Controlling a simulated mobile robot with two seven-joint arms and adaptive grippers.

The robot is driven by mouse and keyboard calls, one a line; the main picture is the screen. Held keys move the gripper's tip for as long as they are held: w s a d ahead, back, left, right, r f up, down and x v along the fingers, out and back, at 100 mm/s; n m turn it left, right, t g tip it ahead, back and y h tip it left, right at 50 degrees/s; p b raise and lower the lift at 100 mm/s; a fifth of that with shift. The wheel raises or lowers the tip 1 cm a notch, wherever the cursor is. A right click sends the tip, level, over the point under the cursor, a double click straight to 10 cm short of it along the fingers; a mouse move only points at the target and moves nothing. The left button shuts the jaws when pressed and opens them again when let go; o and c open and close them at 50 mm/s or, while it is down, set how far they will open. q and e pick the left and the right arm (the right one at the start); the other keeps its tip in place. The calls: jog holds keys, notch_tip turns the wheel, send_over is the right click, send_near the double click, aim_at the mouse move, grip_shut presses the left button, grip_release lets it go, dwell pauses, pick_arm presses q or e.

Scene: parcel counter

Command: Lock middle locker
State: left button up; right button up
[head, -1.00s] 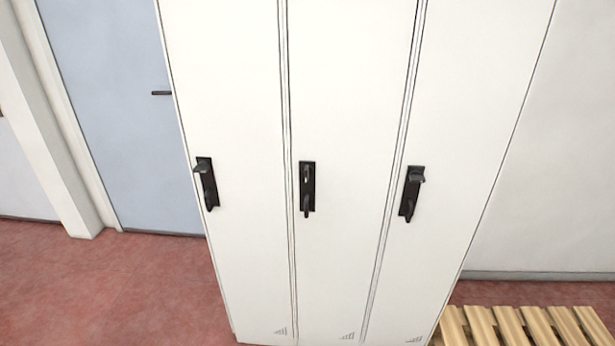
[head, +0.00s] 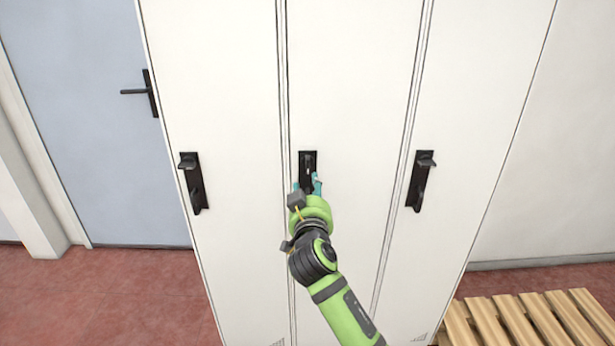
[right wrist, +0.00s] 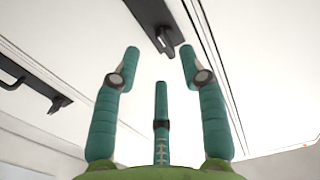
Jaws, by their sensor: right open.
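The middle locker (head: 348,100) is a tall white door, and it looks closed. Its black lock plate (head: 307,158) has an upright latch at the top; its lower part is hidden behind my right gripper. My right gripper (head: 308,184) has teal fingers and is open and empty in front of this plate. In the right wrist view the plate (right wrist: 142,12) is at the top, and its dark handle (right wrist: 165,41) appears between the spread fingertips (right wrist: 160,52). I cannot tell whether they touch. My left gripper is not in view.
The left lock plate (head: 193,185) and right lock plate (head: 420,182) have their top latches turned sideways. A slatted wooden bench (head: 528,318) stands at the lower right. A blue door (head: 95,110) is at the left. Red floor (head: 110,295) shows at the lower left.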

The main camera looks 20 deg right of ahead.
aim_at(308, 164)
jog(key=r+p+x, duration=0.1)
jog(key=x, duration=0.6)
jog(key=shift+d, duration=0.15)
jog(key=shift+r, duration=0.15)
grip_shut()
